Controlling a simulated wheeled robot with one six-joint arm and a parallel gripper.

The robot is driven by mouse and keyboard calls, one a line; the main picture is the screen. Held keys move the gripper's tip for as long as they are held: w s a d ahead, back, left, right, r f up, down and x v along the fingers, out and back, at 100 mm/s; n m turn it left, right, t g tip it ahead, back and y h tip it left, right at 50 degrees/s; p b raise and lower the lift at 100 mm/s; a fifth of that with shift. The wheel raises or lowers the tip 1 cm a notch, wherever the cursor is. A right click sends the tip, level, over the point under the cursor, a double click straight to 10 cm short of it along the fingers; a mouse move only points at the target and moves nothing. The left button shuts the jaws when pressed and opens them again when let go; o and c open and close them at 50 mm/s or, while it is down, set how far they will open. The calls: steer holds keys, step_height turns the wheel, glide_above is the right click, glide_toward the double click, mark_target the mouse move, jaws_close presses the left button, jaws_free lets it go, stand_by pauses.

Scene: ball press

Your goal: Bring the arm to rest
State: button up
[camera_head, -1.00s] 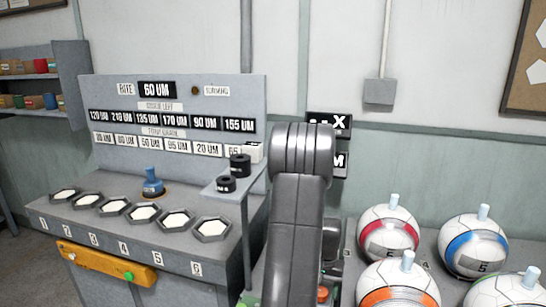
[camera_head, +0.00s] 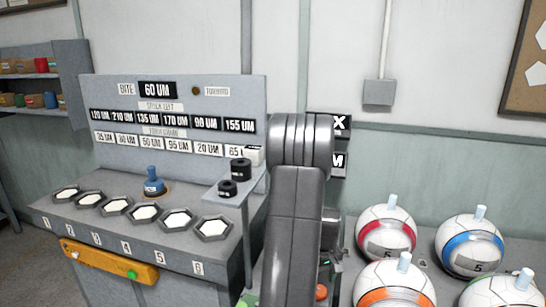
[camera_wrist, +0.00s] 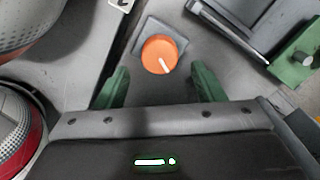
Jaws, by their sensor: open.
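My gripper (camera_wrist: 160,88) shows in the wrist view with its two green fingers spread apart and nothing between them. An orange round knob (camera_wrist: 159,54) with a white mark sits on a grey plate just beyond the fingertips, apart from them. My arm stands upright in the middle of the head view and hides part of the bench behind it.
Several balls with pegs, among them a red-banded ball (camera_head: 386,232) and a blue-banded ball (camera_head: 470,245), stand close on the right. On the left is a console (camera_head: 130,225) with numbered hexagonal pads, a blue knob (camera_head: 153,184) and a small shelf with black cylinders (camera_head: 240,168).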

steer(key=shift+r, duration=2.05)
steer(key=shift+s+a, duration=0.1)
